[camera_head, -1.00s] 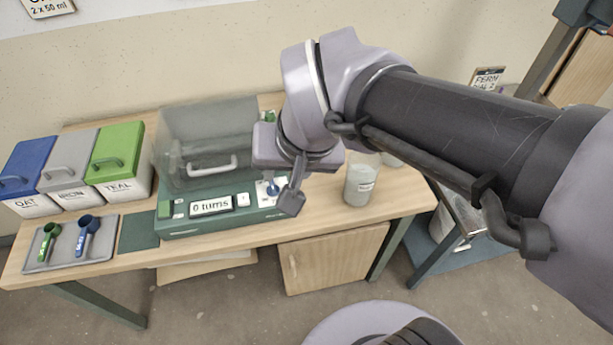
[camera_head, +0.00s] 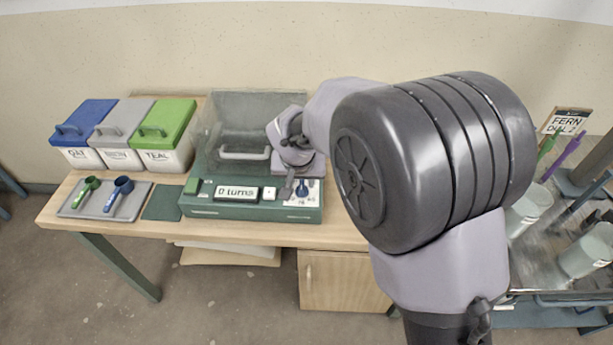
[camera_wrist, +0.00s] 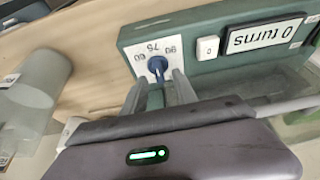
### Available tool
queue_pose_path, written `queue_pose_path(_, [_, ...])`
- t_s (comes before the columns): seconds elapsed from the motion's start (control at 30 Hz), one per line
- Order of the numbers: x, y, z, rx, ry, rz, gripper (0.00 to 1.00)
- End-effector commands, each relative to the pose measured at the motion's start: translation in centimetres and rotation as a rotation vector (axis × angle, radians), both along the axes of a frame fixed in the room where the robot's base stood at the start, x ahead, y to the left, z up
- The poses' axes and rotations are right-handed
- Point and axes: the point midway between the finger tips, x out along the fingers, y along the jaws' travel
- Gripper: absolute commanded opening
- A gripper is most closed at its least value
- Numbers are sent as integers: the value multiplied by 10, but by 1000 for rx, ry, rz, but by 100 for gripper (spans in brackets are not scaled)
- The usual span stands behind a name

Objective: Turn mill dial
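The mill is a green box (camera_head: 250,212) with a clear cover and a display (camera_head: 237,193) reading "0 turns". Its dial is a small dark blue knob (camera_wrist: 157,66) on a white plate (camera_wrist: 150,48) marked 60, 75 and 90, upside down in the wrist view. In the head view the dial (camera_head: 302,189) sits at the mill's right front. My gripper (camera_wrist: 160,80) is open, its two fingers apart, with the tips close to the dial and the knob between them. I cannot tell whether either finger touches it. In the head view my gripper (camera_head: 292,184) is small and partly hidden.
Blue, grey and green lidded bins (camera_head: 132,137) stand at the left. A tray (camera_head: 75,208) with two scoops lies in front of them. A white button (camera_wrist: 208,46) is beside the dial. A pale cup (camera_wrist: 40,78) stands near the dial. A cart (camera_head: 555,255) with containers is at right.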

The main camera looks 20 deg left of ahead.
Motion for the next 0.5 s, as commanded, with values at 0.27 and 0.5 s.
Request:
queue_pose_path(0.27, [8, 2, -20, 1, 0, 0, 35])
queue_pose_path(0.5, [9, 2, -20, 1, -1, 0, 33])
